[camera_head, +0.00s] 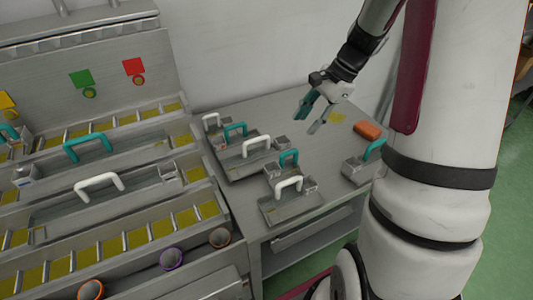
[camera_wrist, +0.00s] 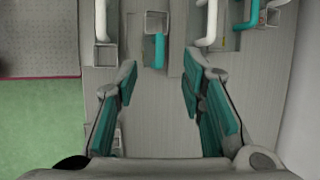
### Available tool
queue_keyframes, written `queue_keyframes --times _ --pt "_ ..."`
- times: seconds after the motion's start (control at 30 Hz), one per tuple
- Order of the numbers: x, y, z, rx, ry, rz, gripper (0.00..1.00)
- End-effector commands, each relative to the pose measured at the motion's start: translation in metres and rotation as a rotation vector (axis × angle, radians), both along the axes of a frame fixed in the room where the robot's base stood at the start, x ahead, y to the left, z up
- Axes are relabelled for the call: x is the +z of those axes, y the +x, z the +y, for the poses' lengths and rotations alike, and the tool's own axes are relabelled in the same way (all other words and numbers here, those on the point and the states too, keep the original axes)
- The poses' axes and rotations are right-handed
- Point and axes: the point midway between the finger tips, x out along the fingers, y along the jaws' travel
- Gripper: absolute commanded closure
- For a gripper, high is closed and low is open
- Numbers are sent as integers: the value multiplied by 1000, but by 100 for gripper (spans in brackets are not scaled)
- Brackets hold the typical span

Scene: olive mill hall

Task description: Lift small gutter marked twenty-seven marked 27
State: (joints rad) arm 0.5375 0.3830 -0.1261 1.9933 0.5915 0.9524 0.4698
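Several small grey metal gutters with white or teal handles lie on the grey side table; no number is legible, so I cannot tell which is marked 27. One gutter with a white handle (camera_head: 288,185) lies near the table's front edge. Behind it are a teal handle (camera_head: 289,157), a white handle (camera_head: 256,146) and another teal handle (camera_head: 235,130). A gutter with a teal handle (camera_head: 373,149) lies at the right, partly hidden by my arm. My gripper (camera_head: 314,112) is open and empty above the table. In the wrist view its teal-padded fingers (camera_wrist: 161,82) are apart, with a teal handle (camera_wrist: 159,50) beyond them.
An orange block (camera_head: 367,130) lies on the table (camera_head: 290,113) at the back right. A stepped metal rack (camera_head: 130,205) with larger handled troughs stands at the left. Red (camera_head: 133,66) and green (camera_head: 80,78) tags hang behind it. Green floor (camera_wrist: 38,125) is clear beside the table.

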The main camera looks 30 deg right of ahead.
Motion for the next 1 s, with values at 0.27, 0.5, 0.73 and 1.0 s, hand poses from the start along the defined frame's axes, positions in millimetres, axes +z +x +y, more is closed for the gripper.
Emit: queue_keyframes --times 0.27,0.5,0.73,1.0 --pt "-28 4 0 -42 11 13 63" --pt "-68 13 16 -40 10 12 63" --pt "-83 16 22 -40 7 9 63" --pt "-116 21 28 -40 10 12 63"
